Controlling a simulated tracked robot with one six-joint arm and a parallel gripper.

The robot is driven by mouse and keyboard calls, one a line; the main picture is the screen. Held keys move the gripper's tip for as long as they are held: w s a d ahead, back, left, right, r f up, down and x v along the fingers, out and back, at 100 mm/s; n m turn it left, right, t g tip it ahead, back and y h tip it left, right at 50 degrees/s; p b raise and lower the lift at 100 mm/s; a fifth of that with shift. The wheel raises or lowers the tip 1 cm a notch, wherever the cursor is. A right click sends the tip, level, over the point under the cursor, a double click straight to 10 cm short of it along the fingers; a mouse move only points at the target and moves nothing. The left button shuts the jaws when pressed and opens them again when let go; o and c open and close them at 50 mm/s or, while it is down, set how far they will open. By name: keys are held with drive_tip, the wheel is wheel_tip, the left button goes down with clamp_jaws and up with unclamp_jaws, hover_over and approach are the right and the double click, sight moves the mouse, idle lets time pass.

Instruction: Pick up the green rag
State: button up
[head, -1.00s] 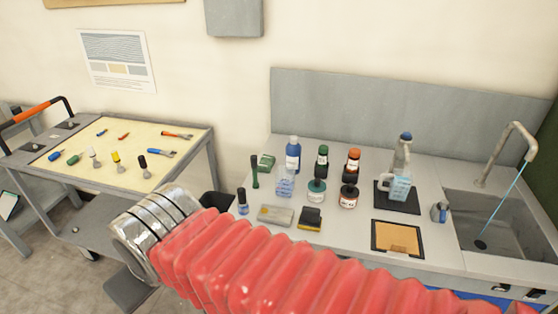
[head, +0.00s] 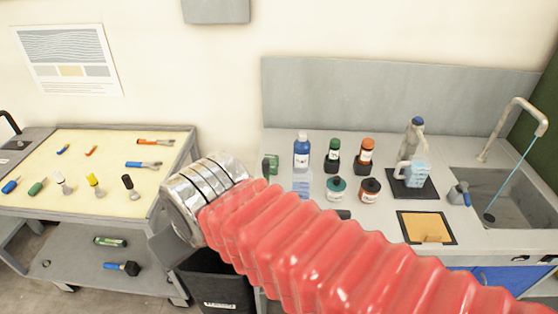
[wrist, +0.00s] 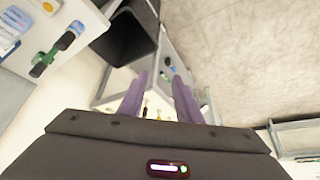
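A small green item (head: 272,163), possibly the green rag, lies at the back left of the counter in the head view, partly behind my arm. I cannot tell for sure that it is cloth. In the head view my red sleeve hides part of the counter front.
Bottles and jars (head: 335,155) crowd the counter around the green item. A dark green-handled tool (wrist: 50,52) lies near the counter edge. A black bin (head: 222,285) stands between counter and cart. The cart (head: 100,205) holds several brushes. The sink (head: 495,200) is at right.

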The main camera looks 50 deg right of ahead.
drive_tip(key=shift+w, duration=0.35)
drive_tip(key=shift+o, duration=0.5)
